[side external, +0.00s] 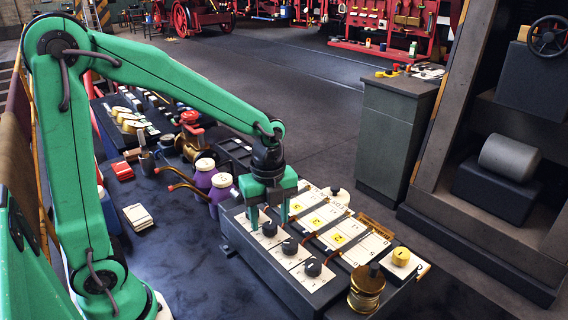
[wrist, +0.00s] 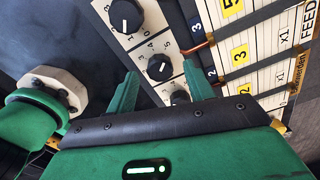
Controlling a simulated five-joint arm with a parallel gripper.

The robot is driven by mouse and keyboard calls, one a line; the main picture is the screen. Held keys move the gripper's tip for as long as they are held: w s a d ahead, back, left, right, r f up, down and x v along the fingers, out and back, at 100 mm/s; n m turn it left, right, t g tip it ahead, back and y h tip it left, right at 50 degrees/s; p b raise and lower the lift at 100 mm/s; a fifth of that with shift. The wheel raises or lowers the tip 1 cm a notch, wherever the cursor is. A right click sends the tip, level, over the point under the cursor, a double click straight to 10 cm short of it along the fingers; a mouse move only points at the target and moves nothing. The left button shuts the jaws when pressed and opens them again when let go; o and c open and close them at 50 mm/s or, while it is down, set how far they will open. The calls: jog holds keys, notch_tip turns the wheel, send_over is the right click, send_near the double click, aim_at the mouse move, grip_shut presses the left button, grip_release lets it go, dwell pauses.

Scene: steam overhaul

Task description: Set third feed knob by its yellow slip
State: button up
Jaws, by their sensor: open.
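Three black feed knobs sit in a row on white dial plates on a grey box. The third knob (wrist: 126,15), by the dark tag 3, stands at the top of the wrist view; in the side view it is the farthest knob (side external: 270,228). The yellow slip (wrist: 230,4) in its row seems to read 5. The second knob (wrist: 159,67) lies between my fingertips in the wrist view, and the first knob (wrist: 180,98) is partly hidden by my gripper. My gripper (side external: 268,220) is open, empty, pointing down, above the knobs. It also shows in the wrist view (wrist: 160,78).
Purple bottles (side external: 220,188) stand left of the box. Copper-coloured wires cross the label strips (side external: 340,235).

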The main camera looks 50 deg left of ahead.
aim_at(270, 224)
jog(key=shift+r, duration=3.15)
jog(key=s+a+r+n+t, duration=0.1)
jog(key=s+n, duration=0.4)
jog(key=n, duration=0.5)
jog(key=s+a+r+n+t, duration=0.1)
jog(key=s+r+n+t, duration=0.2)
jog(key=s+n, duration=0.3)
jog(key=n+t, duration=0.1)
jog(key=n, duration=0.4)
jog(key=shift+a+r+t, duration=0.2)
jog(key=shift+r+t, duration=0.1)
jog(key=shift+r, duration=0.05)
